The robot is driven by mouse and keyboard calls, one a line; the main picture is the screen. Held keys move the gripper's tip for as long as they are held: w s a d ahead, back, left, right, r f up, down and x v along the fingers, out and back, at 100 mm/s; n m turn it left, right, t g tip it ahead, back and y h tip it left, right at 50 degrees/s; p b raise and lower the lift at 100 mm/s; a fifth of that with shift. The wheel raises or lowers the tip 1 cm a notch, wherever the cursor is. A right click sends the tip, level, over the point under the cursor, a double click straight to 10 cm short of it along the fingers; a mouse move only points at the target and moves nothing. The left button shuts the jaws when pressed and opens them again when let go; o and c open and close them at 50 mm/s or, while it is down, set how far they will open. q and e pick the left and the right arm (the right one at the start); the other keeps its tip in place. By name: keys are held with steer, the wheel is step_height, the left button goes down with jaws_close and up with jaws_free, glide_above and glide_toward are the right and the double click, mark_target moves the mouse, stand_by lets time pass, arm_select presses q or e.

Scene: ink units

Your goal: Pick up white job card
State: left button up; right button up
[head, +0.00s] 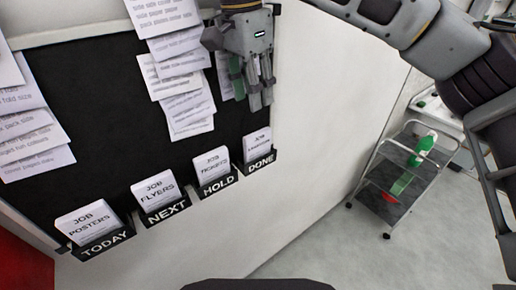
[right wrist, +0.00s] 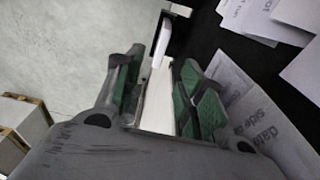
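Several white job cards stand in black pockets along the board's lower edge: JOB POSTERS (head: 88,224) in TODAY, JOB FLYERS (head: 158,192) in NEXT, JOB TICKETS (head: 211,164) in HOLD, and one with small, unclear text (head: 257,144) in DONE. My right gripper (head: 258,98) hangs fingers-down above the DONE pocket, near the board's right edge. In the right wrist view its green-padded fingers (right wrist: 160,85) are apart. A black pocket with a white card edge (right wrist: 160,45) shows beyond the fingertips. A white strip shows between the fingers; I cannot tell what it is. My left gripper is not in view.
Paper sheets (head: 180,75) overlap on the black board (head: 110,110), left of my right gripper. More sheets (head: 28,125) hang at the far left. A wheeled cart (head: 405,170) with a green-and-white bottle stands at the right. The floor in front is clear.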

mark_target(257, 133)
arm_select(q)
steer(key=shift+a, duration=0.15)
arm_select(e)
steer(key=f, duration=0.7)
steer(key=shift+w+d+f, duration=0.1)
steer(key=shift+w+d, duration=0.15)
steer(key=shift+d, duration=0.1)
steer(key=shift+f, duration=0.15)
steer(key=shift+f, duration=0.25)
steer(key=f, duration=0.3)
steer(key=shift+w+d+f+p, duration=0.1)
steer(key=shift+w+f+p, duration=0.1)
steer(key=shift+f+p, duration=0.15)
steer(key=shift+f, duration=0.3)
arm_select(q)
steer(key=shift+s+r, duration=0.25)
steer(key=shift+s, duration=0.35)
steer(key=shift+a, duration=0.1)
